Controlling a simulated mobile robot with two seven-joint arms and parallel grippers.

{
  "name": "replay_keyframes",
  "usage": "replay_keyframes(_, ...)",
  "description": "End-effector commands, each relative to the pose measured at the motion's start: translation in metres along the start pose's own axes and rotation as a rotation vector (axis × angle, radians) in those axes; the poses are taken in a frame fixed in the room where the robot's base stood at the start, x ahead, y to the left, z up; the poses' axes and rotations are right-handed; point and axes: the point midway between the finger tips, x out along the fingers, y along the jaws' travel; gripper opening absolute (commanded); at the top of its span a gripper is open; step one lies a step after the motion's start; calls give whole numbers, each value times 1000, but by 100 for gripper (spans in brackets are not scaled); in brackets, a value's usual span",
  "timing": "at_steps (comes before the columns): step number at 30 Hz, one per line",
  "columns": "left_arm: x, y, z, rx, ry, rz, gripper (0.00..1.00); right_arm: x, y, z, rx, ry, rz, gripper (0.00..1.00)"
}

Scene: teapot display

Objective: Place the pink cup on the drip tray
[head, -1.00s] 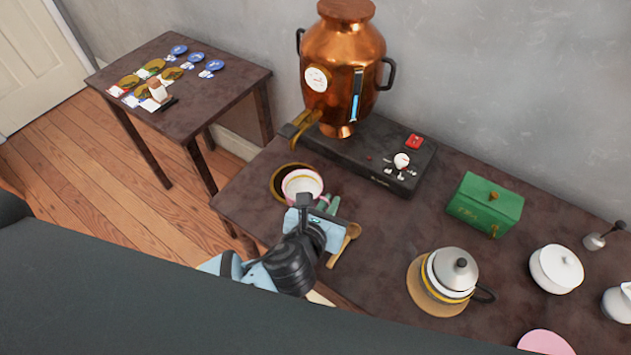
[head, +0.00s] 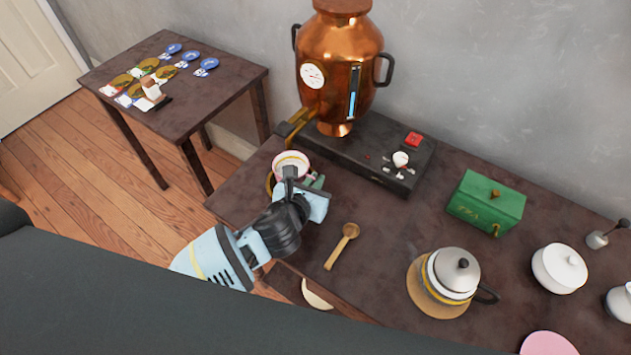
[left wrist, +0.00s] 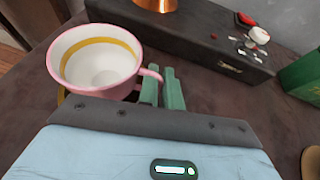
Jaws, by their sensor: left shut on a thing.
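The pink cup (head: 291,161), white inside with a gold band, is upright under the copper urn's spout. In the left wrist view the cup (left wrist: 98,60) has its handle between the green fingers of my left gripper (left wrist: 162,88), which are shut on it. My left gripper (head: 315,183) is just right of the cup in the head view. The drip tray (head: 269,184) is dark with a gold rim and mostly hidden behind the cup and gripper. I cannot tell whether the cup touches it. My right gripper is not in view.
The copper urn (head: 340,65) stands on a black base (head: 385,160) behind the cup. A wooden spoon (head: 342,246), a teapot (head: 452,275), a green box (head: 486,203) and a white lidded bowl (head: 558,268) are to the right. A side table (head: 215,95) stands at left.

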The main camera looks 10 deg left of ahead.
Motion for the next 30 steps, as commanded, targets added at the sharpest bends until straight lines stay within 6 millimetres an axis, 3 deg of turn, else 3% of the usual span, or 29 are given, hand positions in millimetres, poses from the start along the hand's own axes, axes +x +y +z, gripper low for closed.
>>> replay_keyframes(13,3,0,-6,1,-3,-1,0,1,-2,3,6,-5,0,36)
replay_keyframes(14,3,0,-6,0,-3,-1,9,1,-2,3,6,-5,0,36)
replay_keyframes(18,3,0,-6,0,-3,-1,27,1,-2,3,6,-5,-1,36)
replay_keyframes(30,-2,0,-3,1,-2,0,28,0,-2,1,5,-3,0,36)
